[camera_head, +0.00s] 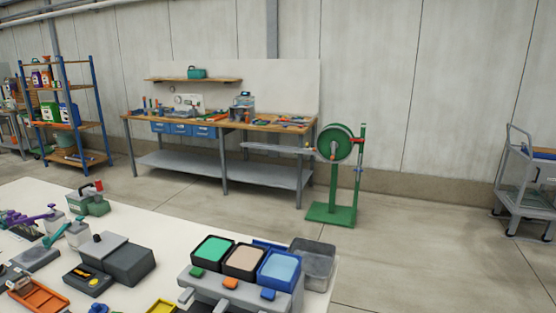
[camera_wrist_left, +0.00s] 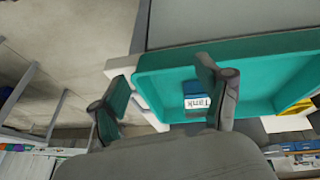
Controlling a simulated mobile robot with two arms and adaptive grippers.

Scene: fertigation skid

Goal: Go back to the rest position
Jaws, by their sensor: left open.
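In the left wrist view my left gripper (camera_wrist_left: 163,80) is open, with its two dark fingers well apart and nothing held between them. Beyond the fingers is a teal tray (camera_wrist_left: 270,55). A small blue item with a white label reading "Tank" (camera_wrist_left: 196,102) lies in the tray, partly behind the right-hand finger. I cannot tell how far the fingers are from the tray. Neither gripper shows in the head view.
In the head view a white table (camera_head: 150,210) in front holds a unit with green, beige and blue-topped containers (camera_head: 240,285) and several devices. A workbench (camera_head: 215,125), green reel stand (camera_head: 335,190), blue shelf rack (camera_head: 62,105) and trolley (camera_head: 525,185) stand beyond. Floor between is clear.

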